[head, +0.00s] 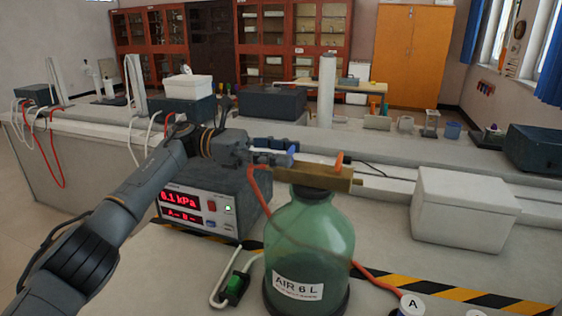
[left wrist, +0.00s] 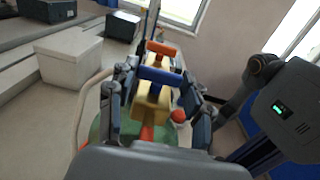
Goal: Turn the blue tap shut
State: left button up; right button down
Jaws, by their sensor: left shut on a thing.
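The blue tap (head: 293,149) is a small lever on a brass block (head: 318,174) on top of a green glass bottle (head: 310,245) labelled AIR 6 L. In the left wrist view the blue lever (left wrist: 161,76) lies crosswise between my fingers. My left gripper (head: 278,156) comes in from the left and is shut on the blue lever. In the left wrist view the gripper's fingers (left wrist: 158,92) stand on both sides of it. An orange tap (head: 339,160) sits farther right on the same block, its lever upright in the head view. My right gripper is not in view.
A meter box (head: 197,208) with red digits reading 0.1 kPa stands left of the bottle. A white box (head: 463,210) stands at right. Red tubing (head: 375,281) runs from the bottle area to a stopper marked A (head: 411,304).

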pick_arm(q)
jog(key=shift+r+m+g+b, duration=0.1)
jog(key=shift+m+g+b, duration=0.2)
jog(key=shift+g, duration=0.1)
dwell(0.3)
jog(key=o, duration=1.2)
jog(key=shift+c, duration=0.2)
notch_tip(320, 180, up, 10)
